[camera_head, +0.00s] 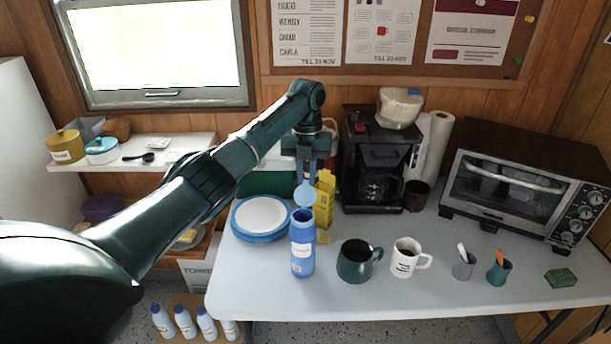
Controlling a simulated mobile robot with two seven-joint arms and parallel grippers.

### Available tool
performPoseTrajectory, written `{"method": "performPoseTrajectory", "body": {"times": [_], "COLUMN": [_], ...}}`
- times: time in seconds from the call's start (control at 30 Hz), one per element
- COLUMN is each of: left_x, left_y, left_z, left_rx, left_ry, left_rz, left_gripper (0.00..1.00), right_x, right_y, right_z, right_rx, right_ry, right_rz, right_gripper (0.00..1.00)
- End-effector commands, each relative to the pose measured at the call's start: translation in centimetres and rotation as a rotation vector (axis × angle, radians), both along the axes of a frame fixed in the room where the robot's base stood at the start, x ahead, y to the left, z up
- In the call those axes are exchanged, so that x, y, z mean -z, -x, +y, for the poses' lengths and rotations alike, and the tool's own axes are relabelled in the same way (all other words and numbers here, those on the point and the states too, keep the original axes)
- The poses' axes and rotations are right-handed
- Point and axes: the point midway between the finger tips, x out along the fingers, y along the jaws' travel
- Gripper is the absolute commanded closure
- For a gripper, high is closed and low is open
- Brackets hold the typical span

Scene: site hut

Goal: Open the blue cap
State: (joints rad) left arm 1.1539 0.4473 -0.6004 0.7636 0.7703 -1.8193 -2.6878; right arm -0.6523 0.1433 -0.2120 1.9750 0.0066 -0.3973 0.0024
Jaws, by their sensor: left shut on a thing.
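A blue bottle (302,258) with a white label stands upright near the front left of the white table (420,296). Its top shows an open, darker mouth. A round light-blue cap (305,196) is just above the mouth, tilted with its flat face toward me. I cannot tell whether a hinge or strap joins it to the bottle. My left gripper (307,181) reaches down from above and is shut on the cap's upper edge. The cap hides part of the fingertips. My right gripper is out of view.
Blue-rimmed plates (262,215) lie left of the bottle and a yellow carton (324,200) stands behind it. A dark green mug (354,262) and a white mug (404,258) stand to its right. A coffee maker (379,155) and a toaster oven (520,185) are farther back.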

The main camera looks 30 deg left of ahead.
Motion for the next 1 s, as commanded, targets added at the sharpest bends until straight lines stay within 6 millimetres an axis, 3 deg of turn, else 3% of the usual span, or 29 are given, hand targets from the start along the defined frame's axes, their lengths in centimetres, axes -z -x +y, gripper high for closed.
{"method": "performPoseTrajectory", "body": {"times": [0.03,0.97,1.0], "left_x": [0.99,1.16,1.15], "left_y": [0.24,-0.21,-0.21], "left_z": [-0.07,0.27,0.28], "left_rx": [-0.001,-0.004,-0.004], "left_ry": [0.005,0.03,0.03], "left_rz": [0.029,0.089,0.089], "left_gripper": [1.0,1.0,0.82], "right_x": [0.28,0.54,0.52], "right_y": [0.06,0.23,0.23], "right_z": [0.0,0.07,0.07], "right_rx": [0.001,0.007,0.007], "right_ry": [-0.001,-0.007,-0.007], "right_rz": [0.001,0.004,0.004], "right_gripper": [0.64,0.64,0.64]}}
